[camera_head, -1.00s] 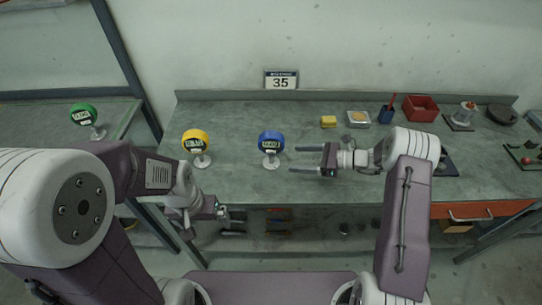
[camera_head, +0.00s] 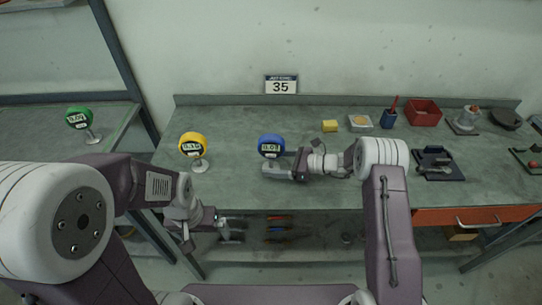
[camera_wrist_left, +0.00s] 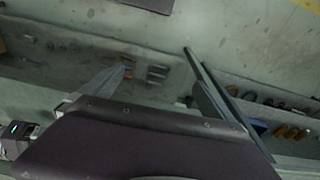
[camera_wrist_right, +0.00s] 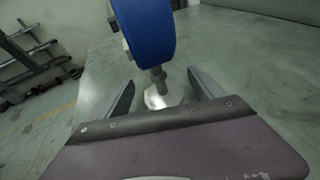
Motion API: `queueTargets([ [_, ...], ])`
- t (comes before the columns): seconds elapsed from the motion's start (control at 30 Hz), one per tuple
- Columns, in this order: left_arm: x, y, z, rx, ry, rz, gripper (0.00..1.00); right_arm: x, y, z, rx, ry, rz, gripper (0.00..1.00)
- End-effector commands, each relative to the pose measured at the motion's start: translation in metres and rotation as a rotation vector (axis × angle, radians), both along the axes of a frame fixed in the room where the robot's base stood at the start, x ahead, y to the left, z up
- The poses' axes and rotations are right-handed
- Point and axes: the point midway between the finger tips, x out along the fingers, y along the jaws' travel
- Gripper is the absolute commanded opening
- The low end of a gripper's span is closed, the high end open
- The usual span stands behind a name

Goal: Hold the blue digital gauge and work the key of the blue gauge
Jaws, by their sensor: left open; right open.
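The blue digital gauge (camera_head: 271,146) stands upright on a short stem and round base on the workbench, its lit display facing me. My right gripper (camera_head: 272,170) is open at its stem, coming from the right. In the right wrist view the blue gauge (camera_wrist_right: 147,32) rises ahead, and its stem and base (camera_wrist_right: 160,92) show between the two open fingers of my right gripper (camera_wrist_right: 158,92), with gaps at both sides. The key cannot be made out clearly. My left gripper (camera_head: 228,222) is open and empty, low in front of the bench edge, away from the gauge.
A yellow gauge (camera_head: 193,146) stands to the left on the same bench (camera_head: 225,185). A green gauge (camera_head: 79,118) stands on a separate left table. A yellow block (camera_head: 330,126), a red bin (camera_head: 422,112) and a black tray (camera_head: 440,172) lie to the right.

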Motion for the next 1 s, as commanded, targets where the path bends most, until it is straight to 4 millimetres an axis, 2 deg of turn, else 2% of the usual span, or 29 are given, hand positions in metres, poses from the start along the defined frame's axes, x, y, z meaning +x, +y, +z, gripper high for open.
queueTargets([
  [0.23, 0.0000, 0.0000, 0.0000, 0.000, 0.000, 0.000, 0.99, 0.0005, 0.0008, 0.0005, 0.000, 0.000, -0.001, 0.76],
  [0.27, 0.0000, 0.0000, 0.0000, 0.000, 0.000, 0.000, 0.99, 0.0004, 0.0007, 0.0004, 0.000, 0.000, -0.001, 0.70],
  [0.5, 0.0000, 0.0000, 0.0000, 0.000, 0.000, 0.000, 0.99, 0.0003, 0.0007, 0.0003, 0.000, -0.001, 0.000, 0.04],
  [0.53, 0.0000, 0.0000, 0.0000, 0.000, 0.000, 0.000, 0.99, 0.0003, 0.0007, 0.0003, 0.000, -0.001, 0.000, 0.00],
  [0.6, 0.0000, 0.0000, 0.0000, 0.000, 0.000, 0.000, 0.99, 0.0003, 0.0006, 0.0003, 0.000, -0.001, 0.000, 0.00],
  [0.93, 0.0000, 0.0000, 0.0000, 0.000, 0.000, 0.000, 0.07, 0.0003, 0.0006, 0.0003, 0.000, -0.001, 0.000, 0.00],
  [0.97, 0.0000, 0.0000, 0.0000, 0.000, 0.000, 0.000, 0.00, 0.0003, 0.0006, 0.0003, 0.000, -0.001, 0.000, 0.00],
  [1.0, 0.0000, 0.0000, 0.0000, 0.000, 0.000, 0.000, 0.00, 0.0003, 0.0006, 0.0003, 0.000, -0.001, 0.000, 0.00],
])
